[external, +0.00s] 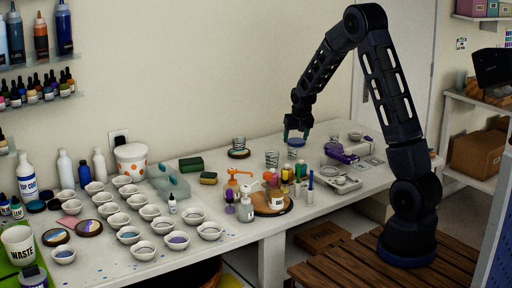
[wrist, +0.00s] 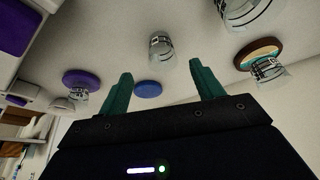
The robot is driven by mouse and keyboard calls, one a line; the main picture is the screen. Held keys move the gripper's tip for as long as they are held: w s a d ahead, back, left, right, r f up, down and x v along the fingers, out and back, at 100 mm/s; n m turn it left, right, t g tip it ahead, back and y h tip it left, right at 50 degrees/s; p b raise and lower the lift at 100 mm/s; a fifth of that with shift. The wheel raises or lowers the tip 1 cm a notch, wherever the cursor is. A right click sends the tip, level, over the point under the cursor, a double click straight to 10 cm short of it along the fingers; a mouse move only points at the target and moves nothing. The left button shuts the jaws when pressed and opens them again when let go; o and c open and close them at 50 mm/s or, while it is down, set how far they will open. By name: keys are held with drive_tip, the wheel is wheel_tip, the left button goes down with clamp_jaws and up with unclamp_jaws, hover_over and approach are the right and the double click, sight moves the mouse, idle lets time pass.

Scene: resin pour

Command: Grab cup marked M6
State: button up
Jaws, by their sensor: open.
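Several clear cups with dark printed marks stand on the table. I cannot read M6 on any of them. In the external view one cup (external: 292,154) is just below my gripper (external: 297,138), a second cup (external: 272,158) is to its left, and a third cup (external: 239,143) is on a round coaster. In the wrist view one cup (wrist: 162,46) lies beyond and between the fingertips of my gripper (wrist: 160,72). Another cup (wrist: 268,70) is on a brown-rimmed coaster at right. A cup (wrist: 238,12) is cut off at the top. My gripper is open, with nothing between its green fingers.
A blue disc (wrist: 148,89) shows between the fingers. A purple disc (wrist: 82,78) with a cup is at left. In the external view, a round board (external: 262,207) with bottles stands nearer the front edge, and several white bowls (external: 145,253) fill the left side.

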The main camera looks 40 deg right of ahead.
sight(292, 149)
drive_tip(key=shift+x, duration=3.95)
drive_tip(key=shift+w+a+r, duration=0.1)
drive_tip(key=shift+w+a, duration=0.05)
drive_tip(key=c, duration=1)
